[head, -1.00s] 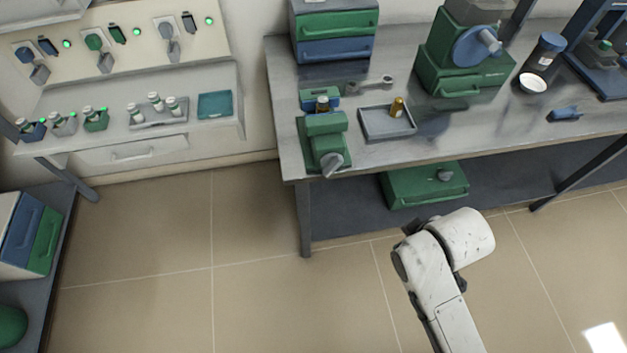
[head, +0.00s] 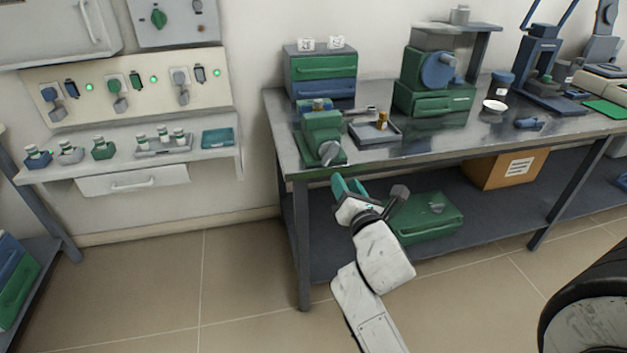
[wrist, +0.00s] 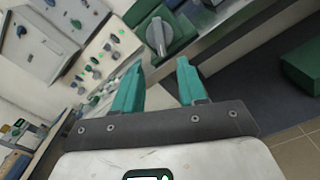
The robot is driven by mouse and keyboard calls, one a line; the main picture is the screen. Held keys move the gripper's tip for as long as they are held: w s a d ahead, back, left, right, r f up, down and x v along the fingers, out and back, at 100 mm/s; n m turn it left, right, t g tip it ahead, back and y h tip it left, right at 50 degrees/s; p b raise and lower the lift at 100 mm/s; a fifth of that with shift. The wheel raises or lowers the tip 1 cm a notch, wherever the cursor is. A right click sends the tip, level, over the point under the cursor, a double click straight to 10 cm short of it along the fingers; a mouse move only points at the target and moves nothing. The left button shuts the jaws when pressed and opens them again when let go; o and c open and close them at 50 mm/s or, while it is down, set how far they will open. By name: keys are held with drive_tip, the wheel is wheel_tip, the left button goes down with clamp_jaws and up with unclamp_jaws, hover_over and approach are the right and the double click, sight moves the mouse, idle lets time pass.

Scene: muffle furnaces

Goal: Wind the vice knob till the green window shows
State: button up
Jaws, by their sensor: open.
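The green vice (head: 322,130) stands at the front left corner of the workbench in the head view. The knob also shows in the wrist view (wrist: 157,36), with a raised grip bar, just beyond my fingertips. My gripper (head: 350,184) is below and slightly right of the knob in the head view. In the wrist view its two teal fingers (wrist: 158,82) are apart with nothing between them. The gripper is not touching the knob. I cannot make out a green window on the vice.
A grey tray (head: 361,138) with a small brass piece (head: 382,120) lies right of the vice. Blue and green drawers (head: 322,77) stand behind. A green case (head: 425,222) sits on the lower shelf near my arm. The floor left of the bench is clear.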

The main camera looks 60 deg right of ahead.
sight(331, 157)
drive_tip(key=x, duration=1)
drive_tip(key=shift+w+d+b, duration=0.15)
drive_tip(key=shift+w+b, duration=0.1)
drive_tip(key=shift+b, duration=0.05)
clamp_jaws()
